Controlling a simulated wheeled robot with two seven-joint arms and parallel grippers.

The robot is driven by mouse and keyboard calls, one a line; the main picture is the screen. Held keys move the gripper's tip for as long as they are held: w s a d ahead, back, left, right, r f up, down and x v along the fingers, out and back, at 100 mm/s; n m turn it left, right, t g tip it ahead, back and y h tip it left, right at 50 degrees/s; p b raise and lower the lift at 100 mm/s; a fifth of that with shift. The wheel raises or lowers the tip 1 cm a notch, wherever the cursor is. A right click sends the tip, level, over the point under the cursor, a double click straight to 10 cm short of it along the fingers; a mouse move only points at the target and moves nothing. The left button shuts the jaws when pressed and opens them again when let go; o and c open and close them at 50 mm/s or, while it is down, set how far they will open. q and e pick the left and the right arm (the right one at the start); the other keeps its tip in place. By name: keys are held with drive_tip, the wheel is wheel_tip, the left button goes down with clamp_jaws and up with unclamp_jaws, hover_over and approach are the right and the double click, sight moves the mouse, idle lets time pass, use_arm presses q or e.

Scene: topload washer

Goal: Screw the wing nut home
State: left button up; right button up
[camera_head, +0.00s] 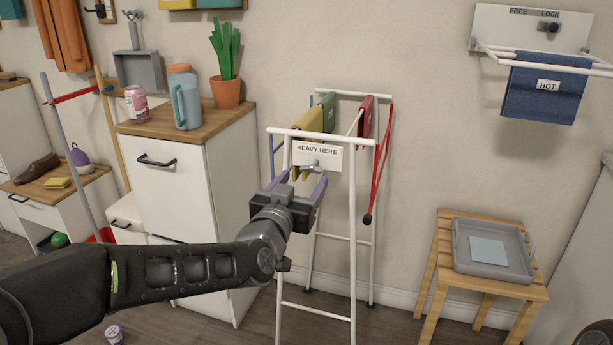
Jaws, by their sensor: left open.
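A small grey metal wing nut (311,168) sits at the front of the white drying rack (352,225), just below a white card (317,150) reading "HEAVY HERE". My left gripper (302,181) reaches in from the left and is open, with purple fingertips spread. The fingertips are just below the wing nut in the picture, one to each side. I cannot tell whether they touch it. How far the wing nut is screwed on is too small to tell. My right gripper is not in view.
Yellow, green and red cloths (367,116) hang on the rack, and a red strap (381,165) hangs at its right side. A white cabinet (187,190) stands close on the left. A wooden stool (446,225) with a grey tray (460,257) stands at the right. Floor between rack and stool is clear.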

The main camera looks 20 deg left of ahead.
use_arm(q)
drive_tip(key=s, duration=0.4)
drive_tip(key=shift+a, duration=0.1)
